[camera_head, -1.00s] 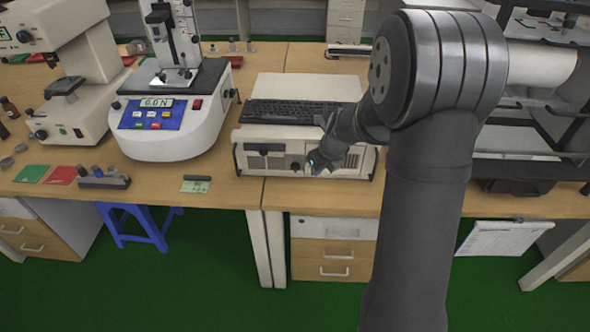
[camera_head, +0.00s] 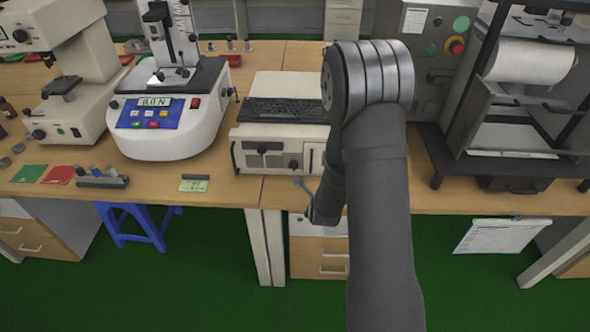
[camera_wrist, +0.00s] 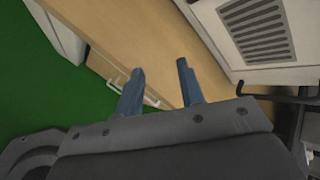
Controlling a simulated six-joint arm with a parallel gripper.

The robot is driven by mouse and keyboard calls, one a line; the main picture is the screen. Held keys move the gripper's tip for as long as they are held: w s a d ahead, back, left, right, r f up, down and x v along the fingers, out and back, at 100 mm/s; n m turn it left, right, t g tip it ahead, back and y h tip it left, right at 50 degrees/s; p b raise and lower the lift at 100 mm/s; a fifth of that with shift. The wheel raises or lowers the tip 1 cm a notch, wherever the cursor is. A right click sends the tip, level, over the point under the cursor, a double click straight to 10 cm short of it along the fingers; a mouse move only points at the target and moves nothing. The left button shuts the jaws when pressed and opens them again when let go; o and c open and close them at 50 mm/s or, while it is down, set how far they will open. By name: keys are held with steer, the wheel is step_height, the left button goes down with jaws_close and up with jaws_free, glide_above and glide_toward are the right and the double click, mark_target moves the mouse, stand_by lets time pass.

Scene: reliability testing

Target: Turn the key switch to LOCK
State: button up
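A beige box unit (camera_head: 250,163) stands at the middle of the bench, with a dark round knob (camera_head: 293,165) at the lower right of the visible part of its front. This may be the key switch; its marks and the way it points are too small to read. My gripper (camera_head: 300,184) is below and in front of the box, apart from it. In the wrist view my gripper (camera_wrist: 160,69) is open, with two blue-grey fingers spread and nothing between them. The wrist view shows the box's vent grille (camera_wrist: 257,27) at upper right but not the knob. My arm hides the box's right part.
A keyboard (camera_head: 285,110) lies on the box. A white tester with a blue panel (camera_head: 150,116) stands to the left. A grey cabinet with a red button (camera_head: 457,46) and a black-framed machine (camera_head: 480,110) stand to the right.

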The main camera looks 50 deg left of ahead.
steer(key=d+n+t+y, duration=0.1)
steer(key=n+y, duration=0.1)
steer(key=n, duration=0.1)
steer(key=n+y, duration=0.7)
glide_toward(294, 168)
steer(key=shift+g, duration=0.4)
steer(key=x, duration=0.9)
steer(key=shift+w+a+r, duration=0.1)
steer(key=shift+w, duration=0.2)
jaws_close()
